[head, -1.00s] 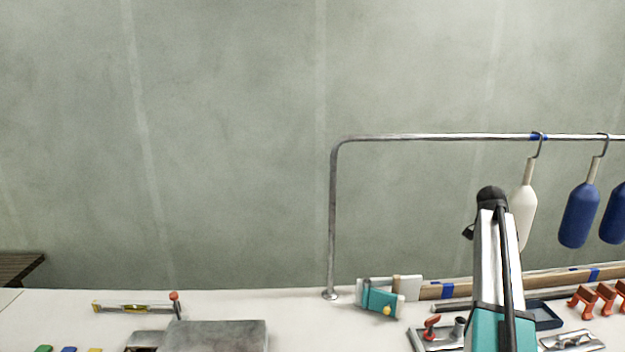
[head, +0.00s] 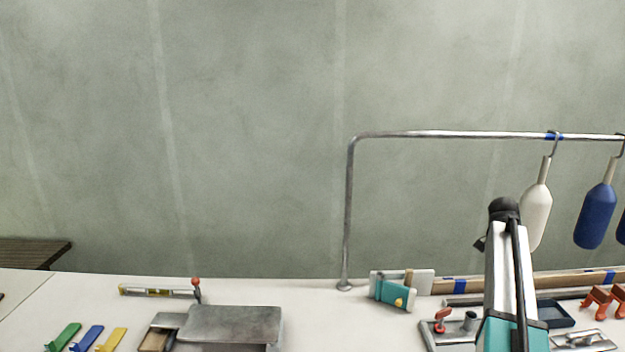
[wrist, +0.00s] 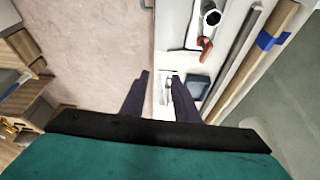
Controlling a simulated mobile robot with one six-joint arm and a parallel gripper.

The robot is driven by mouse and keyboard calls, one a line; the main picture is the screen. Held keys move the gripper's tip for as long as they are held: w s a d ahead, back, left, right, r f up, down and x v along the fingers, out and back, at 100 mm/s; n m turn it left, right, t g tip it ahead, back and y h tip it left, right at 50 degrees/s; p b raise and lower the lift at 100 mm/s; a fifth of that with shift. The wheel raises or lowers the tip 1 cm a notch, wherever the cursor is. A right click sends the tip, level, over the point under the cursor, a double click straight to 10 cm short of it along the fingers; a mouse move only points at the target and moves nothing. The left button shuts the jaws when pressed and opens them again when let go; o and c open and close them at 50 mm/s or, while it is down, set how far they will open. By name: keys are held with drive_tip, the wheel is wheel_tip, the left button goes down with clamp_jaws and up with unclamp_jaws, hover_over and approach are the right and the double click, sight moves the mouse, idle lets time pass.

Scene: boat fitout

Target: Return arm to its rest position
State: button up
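My arm rises at the lower right of the head view, with a teal lower part, pale links and a black joint on top. My gripper (wrist: 157,88) shows in the wrist view as two dark fingers. The fingers stand apart with nothing between them, above the edge of the white worktop. The head view does not show the fingers.
A rail (head: 440,134) carries a white fender (head: 537,215) and blue fenders (head: 596,215) close behind my arm. The worktop (head: 80,300) holds a grey metal box (head: 235,323), a level (head: 150,291), a teal tool (head: 392,293) and orange clamps (head: 598,300). Pinkish floor (wrist: 95,35) lies beside it.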

drive_tip(key=a+f+n+t+y, duration=0.1)
drive_tip(key=a+f+n, duration=0.4)
drive_tip(key=a+f, duration=0.6)
drive_tip(key=a+f+n+y, duration=0.1)
drive_tip(key=a+f+n, duration=0.55)
drive_tip(key=a, duration=0.75)
drive_tip(key=s+a+f+n+y, duration=0.1)
drive_tip(key=s+a+f+n, duration=0.3)
drive_tip(key=s+a+f, duration=0.5)
drive_tip(key=s+a+f+n+y, duration=0.1)
drive_tip(key=s+a+f+n, duration=0.35)
drive_tip(key=a, duration=0.85)
drive_tip(key=s+f+g+b, duration=0.2)
drive_tip(key=s+f+b, duration=0.3)
drive_tip(key=s+f, duration=0.7)
drive_tip(key=s+f+g+b, duration=0.3)
drive_tip(key=s+f+b, duration=0.2)
drive_tip(key=s+f, duration=0.7)
wheel_tip(320, 180, down, 6)
drive_tip(key=shift+f+g, duration=0.2)
drive_tip(key=shift+g, duration=0.1)
drive_tip(key=shift+s, duration=0.15)
